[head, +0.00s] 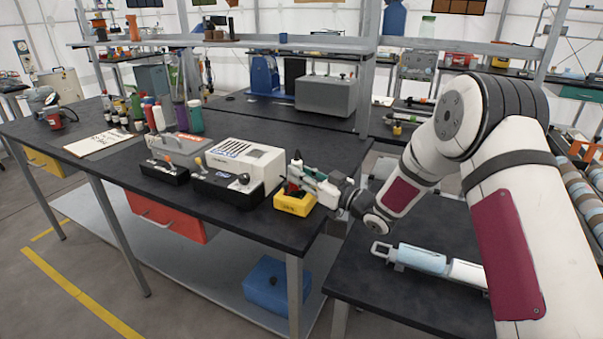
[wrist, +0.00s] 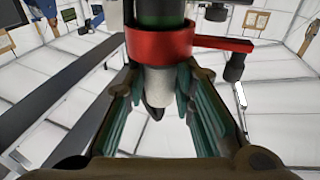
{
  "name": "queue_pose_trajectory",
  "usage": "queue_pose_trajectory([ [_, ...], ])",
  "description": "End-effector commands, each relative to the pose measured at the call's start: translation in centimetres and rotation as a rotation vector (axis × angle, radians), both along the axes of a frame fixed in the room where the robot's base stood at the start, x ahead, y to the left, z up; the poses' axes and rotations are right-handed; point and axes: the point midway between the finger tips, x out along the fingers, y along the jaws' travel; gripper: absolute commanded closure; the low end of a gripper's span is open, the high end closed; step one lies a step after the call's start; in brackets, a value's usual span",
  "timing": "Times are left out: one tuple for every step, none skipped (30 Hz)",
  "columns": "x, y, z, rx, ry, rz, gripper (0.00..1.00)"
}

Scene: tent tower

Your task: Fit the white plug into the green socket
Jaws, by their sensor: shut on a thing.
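My gripper (head: 307,178) reaches leftward over the bench's right end, just above a yellow holder (head: 294,204). In the wrist view my gripper (wrist: 160,100) is shut on the pale section of a red-collared piece (wrist: 158,80). This piece has a dark tip, a red collar with a side lever, and a dark green cylindrical part (wrist: 155,18). In the head view its dark tip shows just above my fingers. I cannot tell whether its lower end touches the holder. I cannot make out a separate white plug or green socket.
A white-and-grey box (head: 250,160) and black control boxes (head: 228,188) stand close left of the yellow holder. Bottles and a clipboard (head: 97,142) are farther left. A lower table (head: 360,291) at right bears a light blue cylinder (head: 420,258).

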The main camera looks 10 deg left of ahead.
Motion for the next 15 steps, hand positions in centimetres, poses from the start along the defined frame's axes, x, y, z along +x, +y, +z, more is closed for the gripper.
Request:
queue_pose_trajectory([
  [0.00, -0.02, -0.30, -0.002, 0.003, -0.001, 1.00],
  [-0.01, -0.02, -0.25, -0.002, 0.003, -0.001, 0.70],
  [-0.02, -0.02, -0.26, -0.003, 0.003, 0.000, 0.60],
  [-0.04, -0.01, -0.27, -0.003, 0.003, 0.000, 0.54],
  [-0.05, 0.00, -0.29, -0.003, 0.004, 0.000, 0.53],
  [-0.07, 0.02, -0.31, -0.003, 0.004, 0.000, 0.53],
  [-0.08, 0.03, -0.32, -0.003, 0.004, 0.001, 0.53],
  [-0.09, 0.03, -0.33, -0.004, 0.005, 0.001, 0.53],
  [-0.09, 0.05, -0.34, -0.004, 0.005, 0.001, 0.53],
  [-0.08, 0.04, -0.34, -0.004, 0.005, 0.001, 0.53],
  [-0.08, 0.04, -0.33, -0.003, 0.004, 0.001, 0.53],
  [-0.07, 0.04, -0.31, -0.003, 0.004, 0.001, 0.53],
  [-0.07, 0.03, -0.30, -0.003, 0.004, 0.001, 0.53],
  [-0.05, 0.03, -0.28, -0.003, 0.004, 0.000, 0.53],
  [-0.05, 0.03, -0.27, -0.002, 0.004, 0.000, 0.53],
])
